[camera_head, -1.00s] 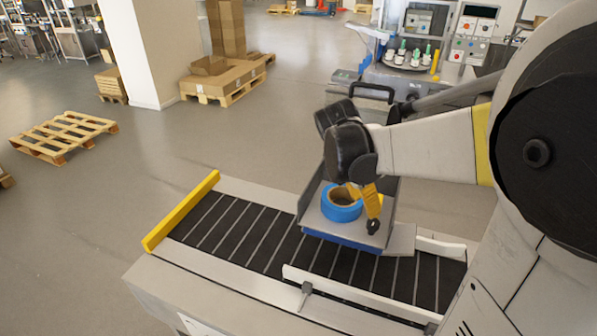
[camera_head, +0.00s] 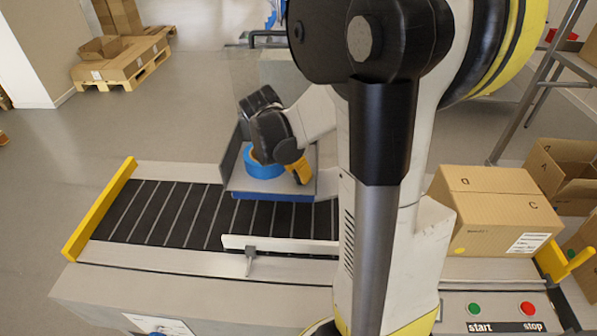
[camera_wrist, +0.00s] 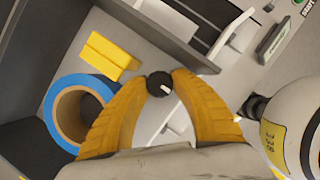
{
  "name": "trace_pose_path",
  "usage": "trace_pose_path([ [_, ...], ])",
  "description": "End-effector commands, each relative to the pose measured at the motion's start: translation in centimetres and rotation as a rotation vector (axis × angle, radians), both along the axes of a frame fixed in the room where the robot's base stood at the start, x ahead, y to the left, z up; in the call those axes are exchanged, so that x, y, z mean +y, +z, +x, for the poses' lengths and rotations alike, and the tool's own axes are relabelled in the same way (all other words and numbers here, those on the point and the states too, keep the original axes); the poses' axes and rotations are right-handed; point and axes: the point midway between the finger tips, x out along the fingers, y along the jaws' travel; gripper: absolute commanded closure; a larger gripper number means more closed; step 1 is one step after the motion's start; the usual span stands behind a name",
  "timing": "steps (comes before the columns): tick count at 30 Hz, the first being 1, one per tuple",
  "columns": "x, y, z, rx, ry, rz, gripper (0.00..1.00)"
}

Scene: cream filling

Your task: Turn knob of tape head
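The tape head (camera_head: 275,196) is a grey housing with a blue lower edge above the conveyor; in the wrist view its grey plate carries a blue tape roll (camera_wrist: 58,88). The roll also shows in the head view (camera_head: 264,169). A round black knob (camera_wrist: 159,84) with a white pointer mark is on the plate, right of the roll. My gripper (camera_wrist: 160,79) has its yellow fingertips on either side of the knob, seemingly touching it. In the head view my gripper (camera_head: 299,170) is low over the tape head, and the knob is hidden there.
The conveyor (camera_head: 160,213) runs under the tape head, with a yellow end bar (camera_head: 99,208) at left. A closed cardboard box (camera_head: 490,207) is at right, above green start (camera_head: 474,309) and red stop (camera_head: 527,308) buttons. A yellow block (camera_wrist: 108,57) is near the roll.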

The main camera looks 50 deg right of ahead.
Motion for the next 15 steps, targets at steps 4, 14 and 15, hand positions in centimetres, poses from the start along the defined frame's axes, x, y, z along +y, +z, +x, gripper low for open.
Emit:
trace_pose_path([
  [4,0.00,0.00,0.00,0.000,0.000,0.000,1.00],
  [14,-0.01,-0.01,0.07,-0.001,-0.048,-0.001,1.00],
  [15,-0.01,-0.02,0.08,0.000,-0.066,0.000,1.00],
])
